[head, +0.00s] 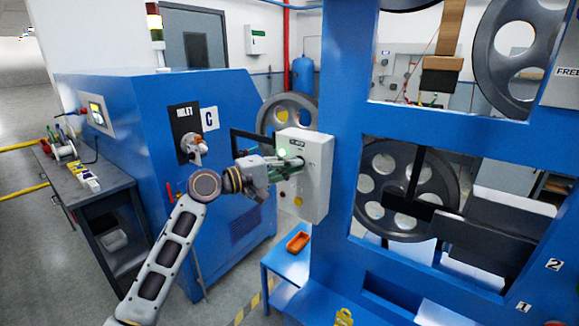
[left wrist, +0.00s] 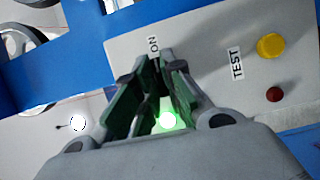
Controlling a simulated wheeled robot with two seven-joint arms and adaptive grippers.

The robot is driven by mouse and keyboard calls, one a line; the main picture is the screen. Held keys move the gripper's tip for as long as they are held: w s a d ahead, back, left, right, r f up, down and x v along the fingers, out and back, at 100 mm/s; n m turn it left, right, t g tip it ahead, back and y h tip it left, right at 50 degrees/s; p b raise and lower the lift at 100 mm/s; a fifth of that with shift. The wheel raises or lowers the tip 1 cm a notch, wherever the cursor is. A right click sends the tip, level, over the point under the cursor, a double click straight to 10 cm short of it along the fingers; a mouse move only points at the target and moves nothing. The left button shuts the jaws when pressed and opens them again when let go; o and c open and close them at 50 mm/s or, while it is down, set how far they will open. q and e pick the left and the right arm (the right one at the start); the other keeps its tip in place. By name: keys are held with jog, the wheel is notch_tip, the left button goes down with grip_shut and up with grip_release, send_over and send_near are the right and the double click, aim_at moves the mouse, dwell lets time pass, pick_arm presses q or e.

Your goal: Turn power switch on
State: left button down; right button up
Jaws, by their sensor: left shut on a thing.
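A light grey control box (head: 318,180) is mounted on the blue machine frame. My left gripper (head: 296,168) is at its front face, with its fingers closed on the power switch, which they mostly hide. In the left wrist view, the green-padded fingers (left wrist: 158,80) reach to the grey panel (left wrist: 205,45) just below the "ON" label (left wrist: 153,44). A green light (left wrist: 167,120) glows between the fingers. The exact angle of the switch cannot be seen. My right gripper is not in view.
A yellow button (left wrist: 270,45) and a red button (left wrist: 275,94) sit near the "TEST" label on the panel. A blue cabinet (head: 130,110) stands left, beside a grey workbench (head: 85,190).

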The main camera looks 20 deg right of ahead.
pick_arm(q)
jog(key=c, duration=1.7)
grip_release()
jog(key=shift+r, duration=0.2)
jog(key=shift+c, duration=0.2)
jog(key=shift+o, duration=1.1)
jog(key=shift+d+f, duration=0.1)
jog(key=v, duration=1.2)
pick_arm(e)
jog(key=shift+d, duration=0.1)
pick_arm(q)
jog(key=shift+m, duration=0.3)
